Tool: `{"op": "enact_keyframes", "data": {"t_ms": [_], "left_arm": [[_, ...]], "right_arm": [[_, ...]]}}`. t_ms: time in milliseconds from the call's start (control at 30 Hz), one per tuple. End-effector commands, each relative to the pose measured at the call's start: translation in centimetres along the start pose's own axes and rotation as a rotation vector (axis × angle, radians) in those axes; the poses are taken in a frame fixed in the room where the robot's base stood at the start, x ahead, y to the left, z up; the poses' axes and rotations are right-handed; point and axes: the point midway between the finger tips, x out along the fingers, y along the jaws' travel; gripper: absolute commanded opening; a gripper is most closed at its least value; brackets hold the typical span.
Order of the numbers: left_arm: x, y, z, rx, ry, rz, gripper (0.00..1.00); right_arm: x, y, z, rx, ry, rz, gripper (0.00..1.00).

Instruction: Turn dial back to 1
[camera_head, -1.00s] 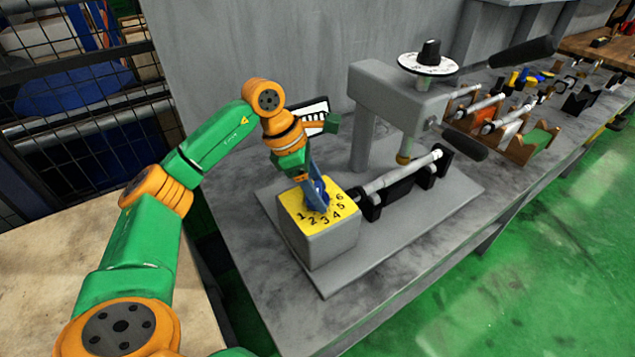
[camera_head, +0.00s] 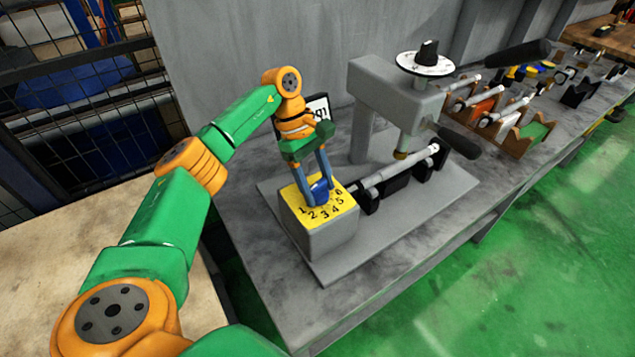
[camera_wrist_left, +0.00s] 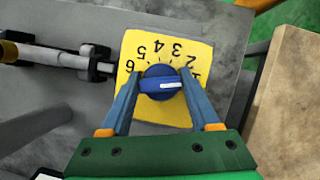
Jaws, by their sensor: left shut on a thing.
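The blue dial (camera_head: 319,193) sits on the yellow number plate (camera_head: 345,206) on top of a grey box (camera_head: 330,238). My left gripper (camera_head: 317,186) reaches down from above with one finger on each side of the dial, shut on it. In the left wrist view, the dial (camera_wrist_left: 161,83) has a white pointer aimed right, to the side where the 1 is printed. The 1 is partly hidden by a finger of my left gripper (camera_wrist_left: 160,78), so I cannot tell whether they line up exactly. My right gripper is not in view.
The grinder frame (camera_head: 395,95) with a white-rimmed upper dial (camera_head: 425,64) and black handles stands right of the box. A metal shaft (camera_head: 395,170) lies in black holders beside the box. Several fixtures line the bench's back right. A wire cage (camera_head: 85,105) stands at left.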

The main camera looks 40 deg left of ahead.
Motion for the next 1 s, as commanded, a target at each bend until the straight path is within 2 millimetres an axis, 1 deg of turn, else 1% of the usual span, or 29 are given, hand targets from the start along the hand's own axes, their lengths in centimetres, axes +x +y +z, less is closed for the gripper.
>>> {"op": "enact_keyframes", "data": {"t_ms": [200, 600, 633, 667, 700, 733, 1000], "left_arm": [[0.06, -0.02, 0.01, 0.031, 0.000, -0.014, 0.06], [0.08, -0.03, -0.01, 0.034, 0.001, -0.016, 0.07], [0.08, -0.03, -0.01, 0.034, 0.001, -0.016, 0.68], [0.08, -0.03, -0.01, 0.034, 0.001, -0.016, 0.76], [0.07, -0.03, -0.01, 0.034, 0.001, -0.016, 0.86], [0.07, -0.03, -0.01, 0.034, 0.001, -0.016, 0.90], [-0.02, 0.00, -0.01, 0.033, 0.001, -0.014, 0.90]], "right_arm": [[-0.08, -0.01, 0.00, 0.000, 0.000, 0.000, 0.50], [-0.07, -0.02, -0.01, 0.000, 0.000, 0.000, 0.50], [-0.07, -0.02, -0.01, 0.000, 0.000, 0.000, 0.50], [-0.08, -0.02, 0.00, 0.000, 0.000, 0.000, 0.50], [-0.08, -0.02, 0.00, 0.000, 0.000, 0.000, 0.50], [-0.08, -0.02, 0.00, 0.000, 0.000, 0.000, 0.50], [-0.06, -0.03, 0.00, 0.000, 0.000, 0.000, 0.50]]}}
